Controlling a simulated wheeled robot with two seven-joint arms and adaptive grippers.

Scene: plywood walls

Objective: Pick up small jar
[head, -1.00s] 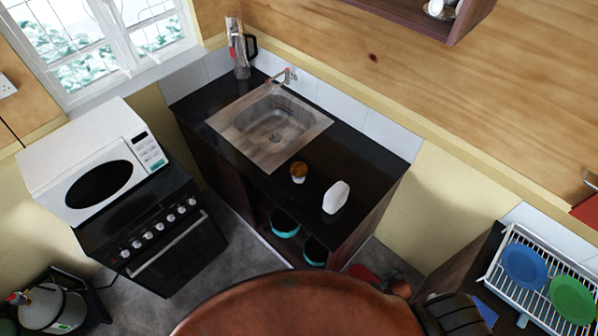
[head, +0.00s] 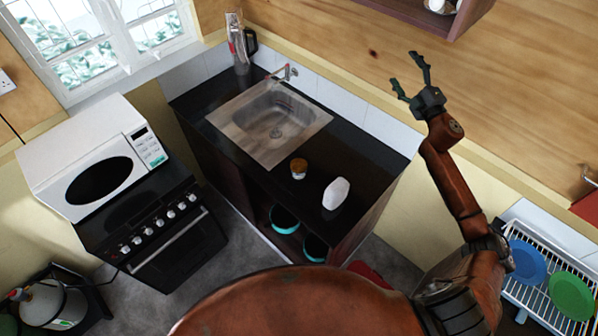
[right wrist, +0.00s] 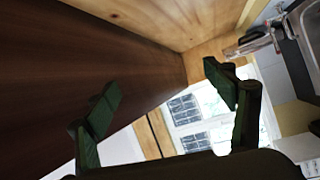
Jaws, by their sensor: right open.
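The small jar (head: 299,168) has a brown-orange top and stands upright on the black counter, just in front of the sink in the head view. My right gripper (head: 408,78) is raised above and to the right of the counter's right end, well apart from the jar. It is open and empty, with its fingers pointing up and left. In the right wrist view its two fingers (right wrist: 160,105) are spread wide with nothing between them, and the jar does not show there. My left gripper is not in view.
A white rounded object (head: 336,193) stands right of the jar. The steel sink (head: 240,125) and its tap (head: 288,72) lie behind. A wall cabinet (head: 400,8) hangs near the right gripper. A dish rack (head: 540,318) with plates stands at right.

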